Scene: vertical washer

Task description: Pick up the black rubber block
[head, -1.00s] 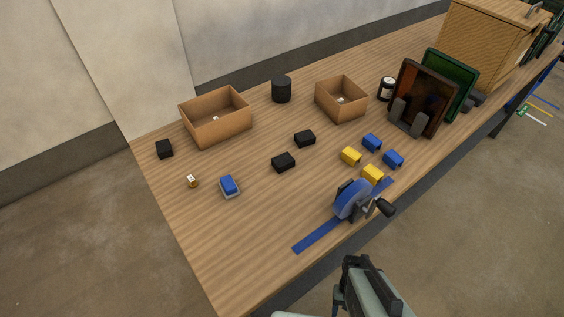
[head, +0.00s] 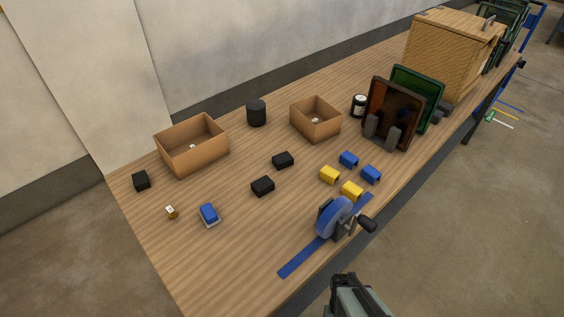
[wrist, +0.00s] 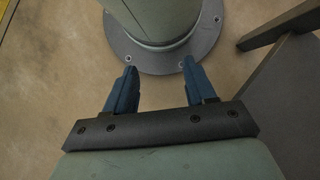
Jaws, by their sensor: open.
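Several small black blocks lie on the wooden table (head: 235,245) in the head view. One black block (head: 262,187) is near the middle, a second black block (head: 283,160) is just behind it to the right, and a third black block (head: 141,181) is at the far left edge. I cannot tell which of them is rubber. My gripper (wrist: 157,80) shows in the wrist view with its two blue fingers apart and nothing between them. It is over the floor and my own round base, away from the blocks. In the head view only part of my arm shows at the bottom, off the table's front edge.
Two cardboard boxes (head: 163,157) (head: 297,121) and a black cylinder (head: 256,113) stand behind the blocks. Yellow (head: 329,174) and blue (head: 349,159) blocks lie to the right, with a blue-disc device (head: 334,217) in front.

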